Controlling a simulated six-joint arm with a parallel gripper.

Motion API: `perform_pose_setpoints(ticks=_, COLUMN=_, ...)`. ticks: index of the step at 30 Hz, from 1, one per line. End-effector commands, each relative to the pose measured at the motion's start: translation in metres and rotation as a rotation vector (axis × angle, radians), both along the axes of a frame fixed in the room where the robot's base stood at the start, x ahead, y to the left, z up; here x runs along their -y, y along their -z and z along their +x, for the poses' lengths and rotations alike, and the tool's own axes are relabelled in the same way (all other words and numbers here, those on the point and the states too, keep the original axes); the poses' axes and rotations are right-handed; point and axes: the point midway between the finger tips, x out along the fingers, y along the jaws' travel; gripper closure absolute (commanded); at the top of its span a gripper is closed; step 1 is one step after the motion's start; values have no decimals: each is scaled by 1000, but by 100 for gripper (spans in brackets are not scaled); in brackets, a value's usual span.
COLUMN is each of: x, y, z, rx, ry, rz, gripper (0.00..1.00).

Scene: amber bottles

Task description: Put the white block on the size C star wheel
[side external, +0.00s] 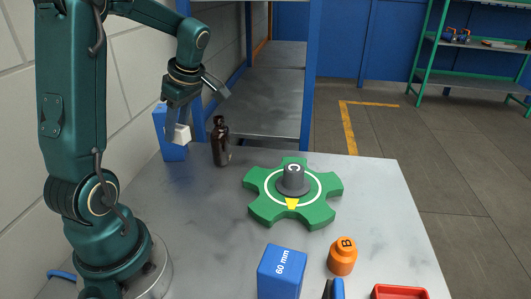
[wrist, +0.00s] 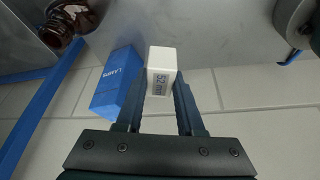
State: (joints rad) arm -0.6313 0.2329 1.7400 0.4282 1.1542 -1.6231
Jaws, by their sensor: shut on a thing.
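My gripper (side external: 177,125) is shut on the white block (side external: 181,135) and holds it up in the air at the table's far left. The wrist view shows the white block (wrist: 161,71) between the fingertips, with dark printed marks on its face. The size C star wheel (side external: 262,208) is green with a white ring, a yellow mark and a grey hub lettered C. It lies flat on the table, to the right of my gripper and nearer the camera, with nothing on it but the hub.
A dark amber bottle (side external: 220,145) stands just right of my gripper, and a blue box (side external: 172,152) stands behind it. In front are a blue 60 mm block (side external: 281,271), an orange B piece (side external: 342,258) and a red tray (side external: 400,292). The table between bottle and wheel is clear.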

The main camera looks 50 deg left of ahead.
Motion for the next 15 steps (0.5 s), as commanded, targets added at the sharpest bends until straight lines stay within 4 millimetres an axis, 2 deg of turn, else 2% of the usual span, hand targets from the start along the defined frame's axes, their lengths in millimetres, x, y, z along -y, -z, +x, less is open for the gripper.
perform_pose_setpoints(ticks=1, x=3, y=-9, z=16, rx=6, ry=120, rz=5, gripper=100)
perform_pose_setpoints(ticks=5, x=19, y=-31, z=56, rx=6, ry=431, rz=5, gripper=100)
perform_pose_setpoints(ticks=9, x=48, y=-55, z=97, rx=8, ry=728, rz=5, gripper=100)
perform_pose_setpoints(ticks=15, x=78, y=-70, z=122, rx=1, ry=878, rz=0, gripper=100)
